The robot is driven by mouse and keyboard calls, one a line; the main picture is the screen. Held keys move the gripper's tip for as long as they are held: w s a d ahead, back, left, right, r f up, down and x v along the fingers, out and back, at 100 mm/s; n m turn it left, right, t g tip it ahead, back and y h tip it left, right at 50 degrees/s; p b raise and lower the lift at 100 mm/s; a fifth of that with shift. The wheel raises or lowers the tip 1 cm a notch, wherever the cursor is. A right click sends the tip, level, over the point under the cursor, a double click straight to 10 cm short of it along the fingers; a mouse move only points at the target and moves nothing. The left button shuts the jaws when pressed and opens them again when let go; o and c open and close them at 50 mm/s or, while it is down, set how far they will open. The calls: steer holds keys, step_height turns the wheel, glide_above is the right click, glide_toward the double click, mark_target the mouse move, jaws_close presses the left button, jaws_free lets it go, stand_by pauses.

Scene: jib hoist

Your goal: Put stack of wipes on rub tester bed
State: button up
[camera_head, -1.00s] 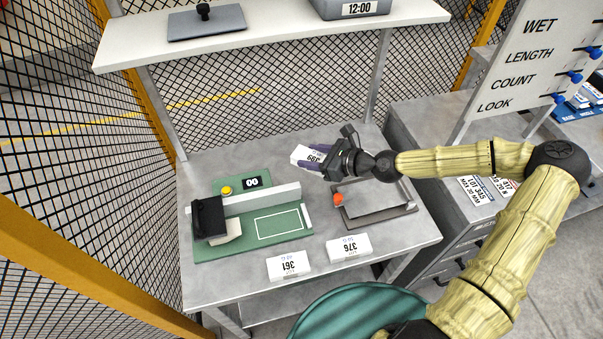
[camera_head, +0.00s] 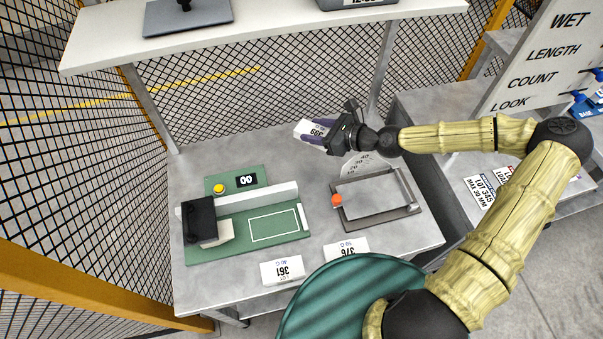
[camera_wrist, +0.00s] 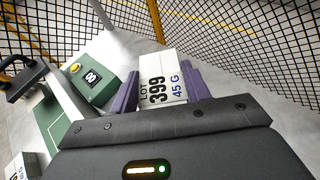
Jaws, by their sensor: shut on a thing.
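My gripper (camera_head: 332,138) is shut on a white stack of wipes (camera_head: 307,130), held above the back of the grey table. In the wrist view the stack (camera_wrist: 161,77) sits between the purple fingers and reads LOT 399, 45 G. The green rub tester (camera_head: 240,220) stands at the left of the table, with a white-outlined bed (camera_head: 275,227), a black head (camera_head: 200,220), a yellow button and a small display. The bed is empty. Two more white stacks, 361 (camera_head: 282,270) and 376 (camera_head: 345,249), lie at the table's front edge.
A framed tray device (camera_head: 374,208) with an orange knob (camera_head: 336,200) stands right of the tester. A shelf (camera_head: 270,38) spans above the table's back. Mesh fencing (camera_head: 60,180) closes the left side. A teal round object (camera_head: 335,300) is in front.

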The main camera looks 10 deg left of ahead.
glide_above(314, 158)
step_height(314, 158, down, 5)
steer(key=shift+s+f, duration=0.1)
steer(key=shift+f, duration=0.05)
steer(key=shift+f, duration=1.9)
steer(key=shift+f, duration=0.2)
steer(key=o, duration=1)
steer(key=shift+r, duration=0.1)
